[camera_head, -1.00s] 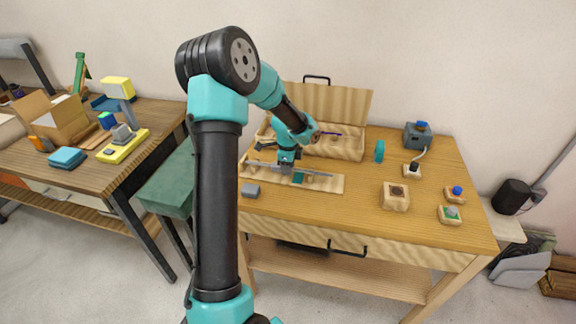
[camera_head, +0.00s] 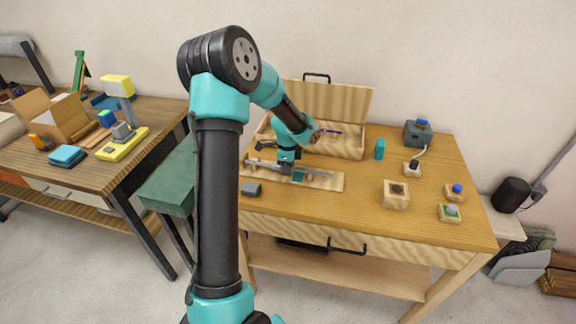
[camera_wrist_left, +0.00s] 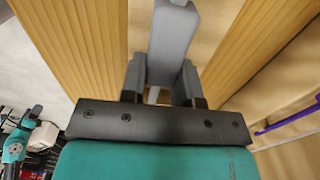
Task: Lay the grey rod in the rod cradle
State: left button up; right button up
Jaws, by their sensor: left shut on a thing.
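My left gripper (camera_head: 286,168) points down over the pale wooden board near the left side of the table, shut on the grey rod (camera_head: 318,173). The rod lies lengthwise above the board (camera_head: 336,184), running left to right with a slight slant. A teal piece (camera_head: 298,177) sits under the rod. My right gripper is not in view.
An open wooden box (camera_head: 345,147) with a purple rod stands behind the board. A small grey block (camera_head: 251,189) lies in front. A teal upright piece (camera_head: 379,149), a wooden block with a dark hole (camera_head: 396,194) and button boxes stand to the right. The table's front middle is clear.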

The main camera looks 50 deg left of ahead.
pick_arm(q)
jog(key=shift+f, duration=0.1)
jog(key=o, duration=1)
notch_tip(320, 180, up, 18)
jog(key=shift+f, duration=0.25)
dwell(0.5)
